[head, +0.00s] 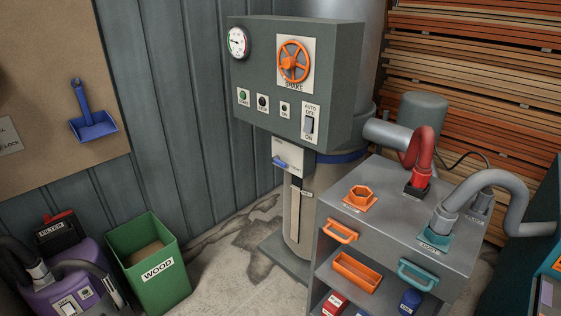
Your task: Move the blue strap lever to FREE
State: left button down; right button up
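The blue lever (281,163) is a small handle on a white plate (290,152) below the grey control box. It lies near the lower left of the plate, close to level. Small lettering on the plate is too small to read, so I cannot tell which setting the lever is at. A blue strap (343,157) runs around the upright grey cylinder to the right of the plate. Neither of my grippers shows in the head view.
The control box (290,75) carries a gauge, an orange wheel, buttons and a switch. A grey cabinet (388,205) with hoses stands close at the right. A green WOOD bin (152,285) and a purple vacuum (75,290) stand at left. Floor between bin and cylinder is clear.

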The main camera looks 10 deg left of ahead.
aim_at(276, 159)
jog(key=u, duration=1.2)
jog(key=i, duration=1.2)
